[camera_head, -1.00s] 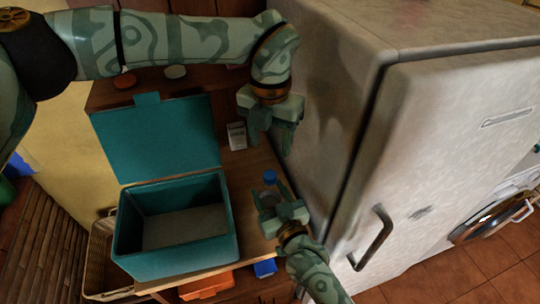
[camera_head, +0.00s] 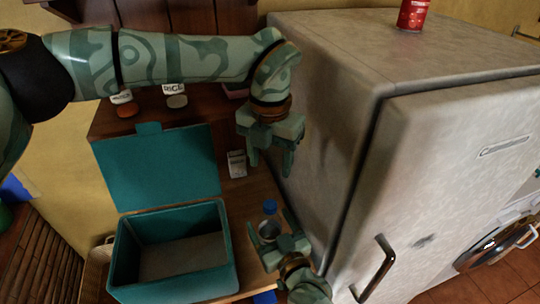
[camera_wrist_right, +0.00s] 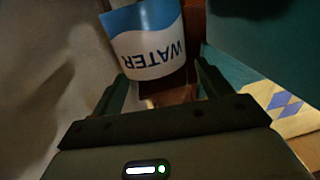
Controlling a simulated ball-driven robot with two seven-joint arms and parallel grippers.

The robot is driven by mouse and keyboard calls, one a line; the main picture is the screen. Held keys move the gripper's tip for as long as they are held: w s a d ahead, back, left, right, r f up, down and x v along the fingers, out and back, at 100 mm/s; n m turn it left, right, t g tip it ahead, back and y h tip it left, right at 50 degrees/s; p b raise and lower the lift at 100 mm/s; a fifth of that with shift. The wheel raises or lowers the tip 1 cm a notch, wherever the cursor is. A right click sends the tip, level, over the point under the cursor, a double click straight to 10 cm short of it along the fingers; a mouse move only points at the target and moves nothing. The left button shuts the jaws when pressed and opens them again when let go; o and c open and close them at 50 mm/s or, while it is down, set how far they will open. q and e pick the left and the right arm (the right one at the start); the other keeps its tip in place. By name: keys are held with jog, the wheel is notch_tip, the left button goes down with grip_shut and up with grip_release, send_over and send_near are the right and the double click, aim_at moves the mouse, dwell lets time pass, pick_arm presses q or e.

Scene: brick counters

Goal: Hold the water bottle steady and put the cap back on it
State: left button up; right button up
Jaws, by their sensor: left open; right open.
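The water bottle (camera_head: 270,229) stands upright on the wooden counter, right of the teal box. A blue cap (camera_head: 270,206) shows at its top; I cannot tell how firmly it sits. In the right wrist view the bottle's blue and white WATER label (camera_wrist_right: 146,47) is just ahead of my fingers. My right gripper (camera_head: 270,242) is open at the bottle's near side, low down; its fingertips partly hide behind the bottle. My left gripper (camera_head: 270,170) is open and empty, pointing down above and behind the bottle, with nothing between its fingers.
The open teal box (camera_head: 117,262) stands left of the bottle, its lid (camera_head: 160,165) raised. A small white packet (camera_head: 237,164) stands behind. The grey fridge (camera_head: 330,110) closes off the right side, with a red can (camera_head: 412,14) on top. Jars (camera_head: 176,98) stand on the rear shelf.

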jog(key=p+v, duration=0.1)
jog(key=v, duration=1.5)
